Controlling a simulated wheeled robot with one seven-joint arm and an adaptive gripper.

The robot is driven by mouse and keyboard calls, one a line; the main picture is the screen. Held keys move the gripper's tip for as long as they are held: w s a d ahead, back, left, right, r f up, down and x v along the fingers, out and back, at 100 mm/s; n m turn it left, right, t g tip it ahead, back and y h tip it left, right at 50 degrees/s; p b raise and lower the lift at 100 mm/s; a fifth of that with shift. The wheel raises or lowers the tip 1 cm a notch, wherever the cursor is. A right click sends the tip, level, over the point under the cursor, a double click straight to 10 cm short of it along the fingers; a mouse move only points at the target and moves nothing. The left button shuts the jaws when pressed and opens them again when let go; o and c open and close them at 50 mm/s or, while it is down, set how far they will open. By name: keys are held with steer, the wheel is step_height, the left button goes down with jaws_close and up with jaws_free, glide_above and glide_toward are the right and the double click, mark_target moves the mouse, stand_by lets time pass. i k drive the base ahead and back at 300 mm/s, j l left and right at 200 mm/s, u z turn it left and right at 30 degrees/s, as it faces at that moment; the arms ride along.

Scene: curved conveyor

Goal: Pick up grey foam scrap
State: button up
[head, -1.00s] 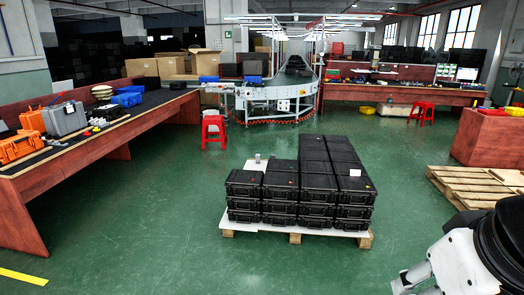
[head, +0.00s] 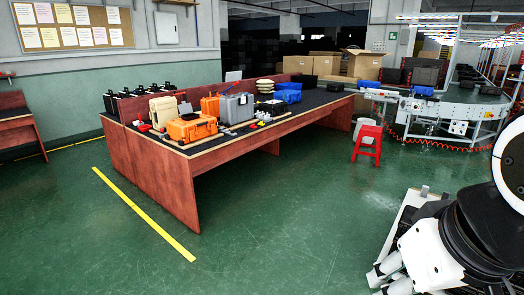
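I cannot make out a grey foam scrap for certain. A small grey piece (head: 424,191) shows at the lower right in the head view, by the white-topped pallet (head: 398,222); it is too small to identify. The fingertips of my gripper do not show.
A long red-brown workbench (head: 180,190) holds orange cases (head: 191,127), a grey case (head: 237,107) and blue bins (head: 288,96). A red stool (head: 368,143) stands before the curved conveyor (head: 455,115). Green floor is clear in the middle, with a yellow line (head: 140,212) at left.

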mark_target(425, 189)
steer(key=i+l+u, duration=0.2)
steer(key=i, duration=2.2)
steer(key=i+z, duration=0.1)
steer(key=i, duration=0.4)
steer(key=i+j+z, duration=0.15)
steer(key=i, duration=0.35)
steer(key=i+z, duration=0.1)
steer(key=i, duration=0.4)
steer(key=i+j+z, duration=0.15)
steer(key=i, duration=0.35)
steer(key=i+l+z, duration=0.15)
steer(key=i+z, duration=0.45)
steer(key=z, duration=0.25)
steer(key=i+z, duration=0.4)
steer(key=i+j+z, duration=0.15)
steer(key=z, duration=0.3)
steer(key=i+z, duration=0.45)
steer(key=i, duration=0.15)
